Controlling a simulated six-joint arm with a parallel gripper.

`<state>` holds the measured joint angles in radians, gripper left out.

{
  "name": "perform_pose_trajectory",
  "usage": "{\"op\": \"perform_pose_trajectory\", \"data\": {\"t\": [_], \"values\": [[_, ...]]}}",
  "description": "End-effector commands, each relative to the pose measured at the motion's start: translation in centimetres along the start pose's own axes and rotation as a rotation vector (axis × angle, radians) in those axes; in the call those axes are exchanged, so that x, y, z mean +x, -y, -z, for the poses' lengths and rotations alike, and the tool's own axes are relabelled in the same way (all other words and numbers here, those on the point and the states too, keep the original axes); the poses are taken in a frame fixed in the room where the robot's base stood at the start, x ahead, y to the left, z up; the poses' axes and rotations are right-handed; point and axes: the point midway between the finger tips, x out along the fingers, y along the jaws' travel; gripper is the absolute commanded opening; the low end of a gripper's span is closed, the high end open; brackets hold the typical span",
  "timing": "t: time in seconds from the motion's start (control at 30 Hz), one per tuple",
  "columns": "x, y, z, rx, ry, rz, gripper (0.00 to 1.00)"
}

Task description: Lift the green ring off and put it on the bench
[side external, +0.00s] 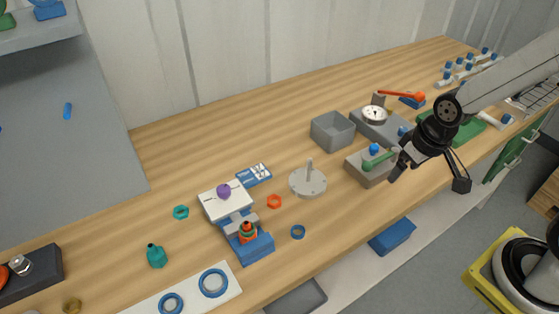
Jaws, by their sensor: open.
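A blue fixture (256,249) stands at the front left of the bench (345,205). On it is a small orange part (249,238) with a dark green band around its upper part, which appears to be the green ring (247,227). The ring is too small for its exact fit to be clear.
A white block with a purple knob (223,191) stands directly behind the fixture. A grey disc with a post (308,182), an orange nut (274,201) and a blue ring (298,232) lie to its right. A teal nut (181,212) and teal bottle (157,257) are left.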

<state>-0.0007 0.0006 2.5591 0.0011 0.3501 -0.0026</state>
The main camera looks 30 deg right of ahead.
Motion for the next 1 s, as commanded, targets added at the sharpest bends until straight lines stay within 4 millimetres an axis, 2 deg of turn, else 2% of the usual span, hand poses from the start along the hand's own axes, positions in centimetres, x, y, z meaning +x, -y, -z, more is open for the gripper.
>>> {"op": "perform_pose_trajectory", "data": {"t": [0.17, 0.37, 0.57, 0.7, 1.0], "values": [[0.2, 0.8, 0.8, -0.048, 0.001, 0.013, 0.89], [0.8, 3.5, 3.1, -0.211, 0.002, 0.059, 0.89], [1.8, 8.3, 6.0, -0.462, -0.005, 0.135, 0.89], [2.6, 12.3, 7.8, -0.648, -0.021, 0.195, 0.89], [4.2, 21.6, 9.8, -1.032, -0.082, 0.327, 0.89]]}}
